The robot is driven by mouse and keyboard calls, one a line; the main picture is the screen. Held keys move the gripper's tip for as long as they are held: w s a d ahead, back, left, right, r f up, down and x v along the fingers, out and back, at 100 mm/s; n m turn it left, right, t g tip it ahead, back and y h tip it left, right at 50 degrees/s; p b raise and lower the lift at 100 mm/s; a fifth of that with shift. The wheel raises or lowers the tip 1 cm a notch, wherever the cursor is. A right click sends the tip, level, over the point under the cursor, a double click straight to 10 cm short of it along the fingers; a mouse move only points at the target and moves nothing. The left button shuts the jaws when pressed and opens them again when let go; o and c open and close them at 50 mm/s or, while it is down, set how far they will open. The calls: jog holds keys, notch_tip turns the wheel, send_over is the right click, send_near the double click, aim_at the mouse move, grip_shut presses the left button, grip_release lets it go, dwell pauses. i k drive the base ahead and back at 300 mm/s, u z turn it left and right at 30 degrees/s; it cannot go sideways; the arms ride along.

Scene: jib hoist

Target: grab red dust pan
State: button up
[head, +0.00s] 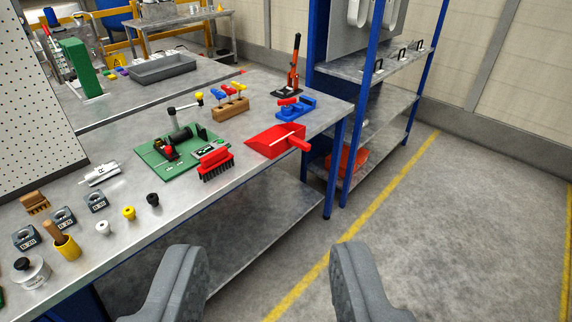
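The red dust pan (273,141) lies on the metal workbench near its front right edge. Its short red handle (301,145) points right, toward the bench edge. My gripper (268,275) is open and empty at the bottom of the head view. Its two grey fingers are wide apart, in front of the bench and nearer to me than the dust pan. Nothing hides the dust pan.
A red brush (215,164) lies left of the dust pan, by a green board (165,152). A blue vise (295,107) and a red-black tool (291,75) stand behind it. A blue-post shelf (372,90) stands right. The floor (420,230) is clear.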

aim_at(273, 142)
jog(key=u, duration=0.3)
jog(key=i, duration=1.6)
jog(key=z, duration=0.8)
jog(key=i, duration=0.4)
jog(key=z, duration=0.35)
